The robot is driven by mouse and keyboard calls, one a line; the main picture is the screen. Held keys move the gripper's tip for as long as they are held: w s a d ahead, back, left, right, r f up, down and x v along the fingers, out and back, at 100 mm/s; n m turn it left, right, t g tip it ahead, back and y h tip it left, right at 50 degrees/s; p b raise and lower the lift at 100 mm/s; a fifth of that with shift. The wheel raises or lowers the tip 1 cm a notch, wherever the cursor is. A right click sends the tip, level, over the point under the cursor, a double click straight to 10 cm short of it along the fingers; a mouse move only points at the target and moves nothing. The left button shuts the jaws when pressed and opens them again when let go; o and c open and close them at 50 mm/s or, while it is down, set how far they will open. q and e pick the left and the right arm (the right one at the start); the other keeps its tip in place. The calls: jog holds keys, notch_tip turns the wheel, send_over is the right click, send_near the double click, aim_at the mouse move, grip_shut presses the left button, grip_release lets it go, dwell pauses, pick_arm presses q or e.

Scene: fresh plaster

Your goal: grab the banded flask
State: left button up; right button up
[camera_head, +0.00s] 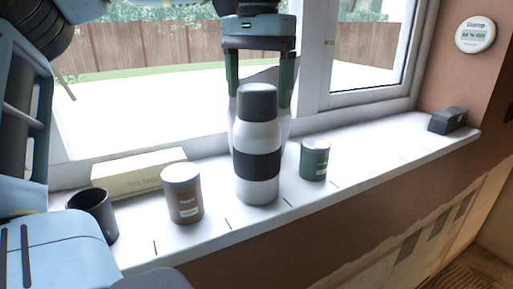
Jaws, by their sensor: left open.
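The banded flask (257,131) stands upright on the white windowsill, white with a dark grey cap and a black band round its middle. My left gripper (259,92) is above and behind it, fingers pointing down. The fingers are open, one showing to each side of the flask's cap. They look apart from the flask, though how far behind it they are is hard to tell. The right gripper is not clearly seen.
On the sill (340,175) stand a brown-labelled canister (183,195) left of the flask, a green canister (314,160) close on its right, a dark cup (93,212), a cream box (140,175) and a dark block (447,120) at the far right. The window is behind.

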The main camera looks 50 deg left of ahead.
aim_at(257, 144)
pick_arm(q)
jog(key=shift+f, duration=1.35)
jog(key=shift+c, duration=0.3)
jog(key=shift+r, duration=0.1)
grip_shut()
